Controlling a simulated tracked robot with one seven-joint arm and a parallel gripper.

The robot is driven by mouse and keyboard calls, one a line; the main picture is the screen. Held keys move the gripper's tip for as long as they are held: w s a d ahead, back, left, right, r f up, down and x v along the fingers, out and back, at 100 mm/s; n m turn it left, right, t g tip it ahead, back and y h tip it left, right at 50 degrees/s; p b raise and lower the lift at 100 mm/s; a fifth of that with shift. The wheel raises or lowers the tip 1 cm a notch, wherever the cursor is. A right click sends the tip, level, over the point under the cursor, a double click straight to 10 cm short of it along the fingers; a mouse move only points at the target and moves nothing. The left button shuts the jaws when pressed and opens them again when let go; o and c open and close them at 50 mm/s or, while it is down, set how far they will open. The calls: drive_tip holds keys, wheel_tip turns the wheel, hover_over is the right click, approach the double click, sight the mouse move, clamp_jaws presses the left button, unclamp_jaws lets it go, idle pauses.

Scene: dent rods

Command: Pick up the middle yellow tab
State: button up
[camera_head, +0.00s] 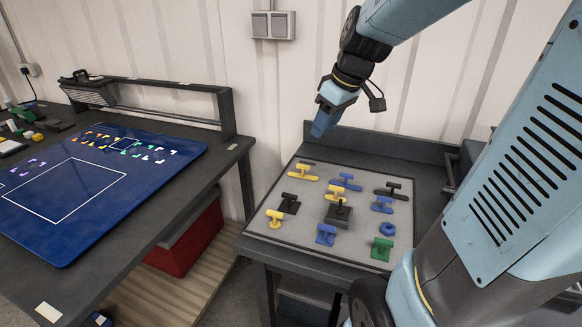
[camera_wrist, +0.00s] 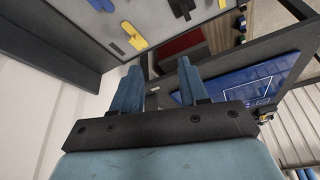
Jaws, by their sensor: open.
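Several yellow tabs stand on a light grey board (camera_head: 262,228) in the head view. One yellow tab (camera_head: 336,190) is near the middle, close to blue pieces; another yellow tab (camera_head: 304,172) is at the back left, and a third yellow tab (camera_head: 275,218) at the front left. My gripper (camera_head: 321,124) is above and behind the board, apart from every tab. In the wrist view my gripper (camera_wrist: 158,76) has its two blue fingers apart with nothing between them. A yellow piece (camera_wrist: 132,37) shows beyond the fingers; I cannot tell which tab it is.
The board also holds black, blue and green pieces, with a dark block (camera_head: 338,215) near the centre. A wall stands behind the table. At left, another table holds a blue mat (camera_head: 75,190), with a red box (camera_head: 187,240) below.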

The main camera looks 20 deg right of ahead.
drive_tip(key=w+d+f+n+g+y, duration=0.1)
drive_tip(key=w+d+f+n, duration=0.25)
drive_tip(key=w+f, duration=0.6)
approach(304, 166)
drive_tip(key=shift+n, duration=0.45)
drive_tip(key=x, duration=0.5)
drive_tip(key=shift+w+a, duration=0.15)
drive_tip(key=shift+a, duration=0.1)
drive_tip(key=shift+d+x, duration=0.1)
drive_tip(key=shift+x, duration=1.3)
drive_tip(key=shift+d+x, duration=0.15)
drive_tip(key=shift+x, duration=1.25)
drive_tip(key=shift+c, duration=0.4)
clamp_jaws()
